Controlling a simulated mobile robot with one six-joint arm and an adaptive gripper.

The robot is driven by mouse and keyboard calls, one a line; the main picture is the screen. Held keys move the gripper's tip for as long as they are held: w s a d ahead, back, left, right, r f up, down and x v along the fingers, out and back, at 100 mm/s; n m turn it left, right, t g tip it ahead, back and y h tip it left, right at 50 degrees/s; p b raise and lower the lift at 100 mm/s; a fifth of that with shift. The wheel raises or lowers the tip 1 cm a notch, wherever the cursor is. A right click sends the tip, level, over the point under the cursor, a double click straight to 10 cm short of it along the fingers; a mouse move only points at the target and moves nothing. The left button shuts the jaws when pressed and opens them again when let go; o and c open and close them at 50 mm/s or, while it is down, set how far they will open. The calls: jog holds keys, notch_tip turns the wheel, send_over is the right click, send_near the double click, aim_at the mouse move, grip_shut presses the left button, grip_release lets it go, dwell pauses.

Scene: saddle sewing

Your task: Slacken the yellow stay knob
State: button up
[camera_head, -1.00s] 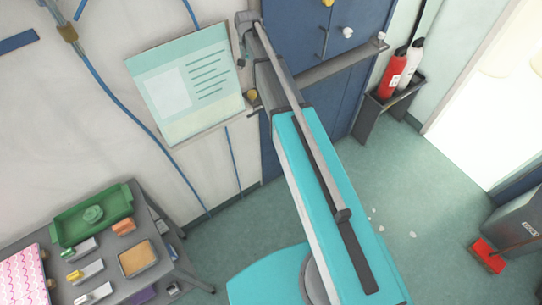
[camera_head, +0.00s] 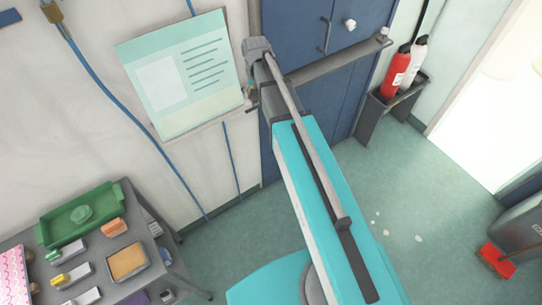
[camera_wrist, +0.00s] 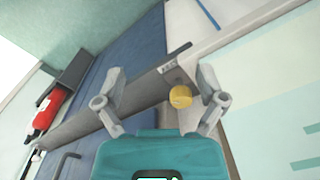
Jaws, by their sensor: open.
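The yellow knob (camera_wrist: 181,97) shows in the wrist view as a small round cap by the end of a grey bar (camera_wrist: 105,108), which appears to be the stay. My gripper (camera_wrist: 163,70) is open, with one finger on each side of the picture around the knob. The knob appears nearer the right finger; I cannot tell the depth or whether they touch. In the head view the bar (camera_head: 335,63) runs across the blue cabinet, and the end of my arm largely hides the knob.
A poster board (camera_head: 182,75) hangs left of my arm's end. A red extinguisher (camera_head: 397,70) stands in a bracket at the right. A grey table with a green tray (camera_head: 80,215) is at lower left. The floor right of my arm is mostly clear.

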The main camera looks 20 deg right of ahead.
jog(key=s+f+n+b, duration=0.3)
jog(key=s+f+b, duration=0.8)
jog(key=s, duration=0.6)
jog(key=shift+f, duration=0.55)
jog(key=shift+a, duration=0.1)
jog(key=w+r+m+p, duration=0.1)
jog(key=w+r+p, duration=0.8)
jog(key=w, duration=0.5)
jog(key=w+r+m+p, duration=0.2)
jog(key=w+r+p, duration=0.8)
jog(key=w, duration=0.5)
jog(key=shift+r, duration=0.45)
jog(key=shift+f, duration=0.15)
notch_tip(320, 180, down, 14)
jog(key=b, duration=1.3)
jog(key=shift+r, duration=0.25)
